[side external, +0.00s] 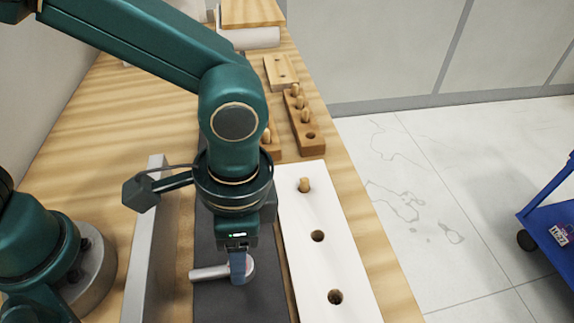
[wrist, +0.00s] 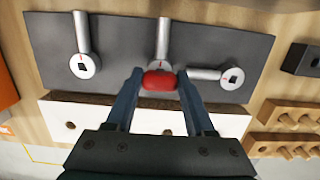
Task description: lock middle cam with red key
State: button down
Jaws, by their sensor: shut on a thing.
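The red key (wrist: 159,81) is between the fingertips of my gripper (wrist: 160,78), which is shut on it. It sits over the round hub of the middle cam (wrist: 163,40), whose silver lever points up in the wrist view. The key hides the hub, so I cannot tell how deep it is seated. The left cam (wrist: 84,64) also has its lever pointing up. The right cam (wrist: 232,77) has its lever pointing left, towards the middle cam. In the side view my gripper (side external: 241,268) is down at a cam lever (side external: 208,273) on the dark plate (side external: 215,300).
A white board (side external: 325,240) with holes and a wooden peg (side external: 304,185) lies beside the dark plate (wrist: 120,22). Wooden peg racks (side external: 305,133) stand farther back; they show at right in the wrist view (wrist: 290,112). A metal rail (side external: 150,240) runs along the plate's left.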

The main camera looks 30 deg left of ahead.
jog(key=shift+s+a, duration=0.1)
jog(key=n, duration=0.4)
jog(key=shift+n, duration=0.4)
jog(key=n+h, duration=0.1)
jog(key=n, duration=0.3)
jog(key=shift+s+n+g, duration=0.1)
jog(key=shift+n+g, duration=0.2)
jog(key=shift+n, duration=0.1)
